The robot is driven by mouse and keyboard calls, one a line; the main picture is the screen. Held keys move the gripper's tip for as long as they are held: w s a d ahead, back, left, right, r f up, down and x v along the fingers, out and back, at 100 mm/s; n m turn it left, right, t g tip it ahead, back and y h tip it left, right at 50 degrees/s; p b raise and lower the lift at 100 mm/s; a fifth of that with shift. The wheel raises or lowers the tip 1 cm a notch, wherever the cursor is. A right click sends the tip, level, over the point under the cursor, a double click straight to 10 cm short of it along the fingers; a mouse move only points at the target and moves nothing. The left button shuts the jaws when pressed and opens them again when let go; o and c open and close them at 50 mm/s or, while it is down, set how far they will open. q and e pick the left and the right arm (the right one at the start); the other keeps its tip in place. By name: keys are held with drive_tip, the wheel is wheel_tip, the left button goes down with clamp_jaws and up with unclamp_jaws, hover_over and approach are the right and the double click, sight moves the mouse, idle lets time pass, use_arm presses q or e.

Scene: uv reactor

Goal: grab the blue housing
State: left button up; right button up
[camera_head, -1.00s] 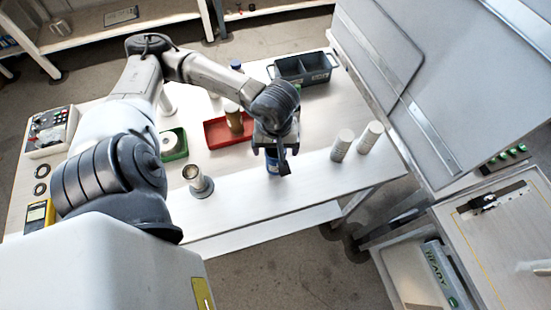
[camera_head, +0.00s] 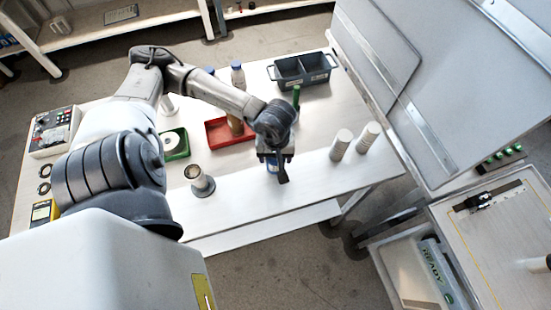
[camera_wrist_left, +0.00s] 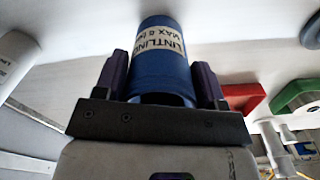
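The blue housing (camera_wrist_left: 162,72) is a blue cylinder with a pale printed label and an open near end. It appears upright over the table's front part in the head view (camera_head: 273,168), mostly covered by my gripper. My left gripper (camera_wrist_left: 161,75) has one dark finger on each side of the housing, around its near end. The fingers look very close to its sides; whether they press on it is unclear. The left gripper also shows in the head view (camera_head: 275,165), pointing down. My right gripper is not in view.
Two pale cylinders (camera_head: 341,146) stand to the right of the gripper. A red tray (camera_head: 215,139), a green tray (camera_head: 184,153) and a grey bin (camera_head: 318,80) lie behind. A metal cup-like part (camera_head: 201,184) stands to the left.

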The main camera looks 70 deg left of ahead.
use_arm(q)
drive_tip(key=c, duration=0.6)
drive_tip(key=shift+r, duration=0.15)
